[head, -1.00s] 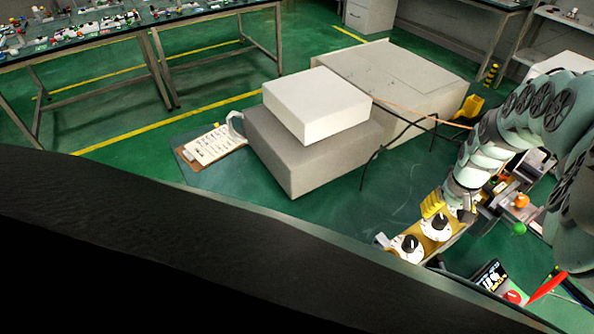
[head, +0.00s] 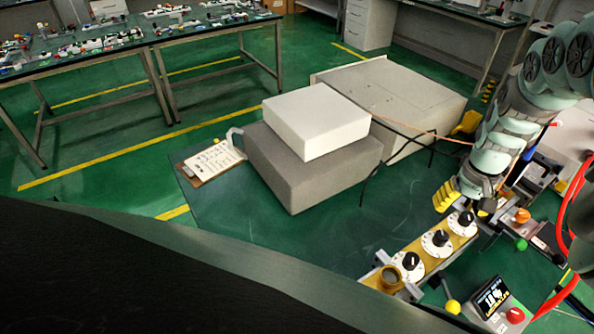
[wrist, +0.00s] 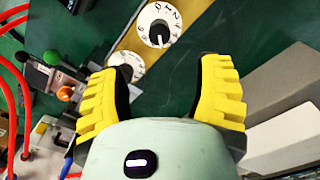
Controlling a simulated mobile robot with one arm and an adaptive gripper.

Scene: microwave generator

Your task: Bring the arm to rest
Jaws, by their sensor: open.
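My gripper (wrist: 160,95) has two yellow ribbed fingers spread wide with nothing between them. In the head view my gripper (head: 445,196) hangs at the right, beside the far end of a brass-coloured panel (head: 423,247) with black-and-white dials. In the wrist view one dial (wrist: 158,24) shows just beyond the fingers, and a second dial (wrist: 127,66) is partly hidden behind the left finger. My arm comes down from the upper right of the head view. Contact between the fingers and the panel does not show.
Grey and white boxes (head: 316,120) stand left of my gripper, with a larger box (head: 398,95) behind. A clipboard (head: 212,160) lies left of them. Red hoses (head: 571,215), an orange knob (head: 522,215) and a small display unit (head: 496,300) are at the right. Cluttered tables (head: 105,50) stand behind.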

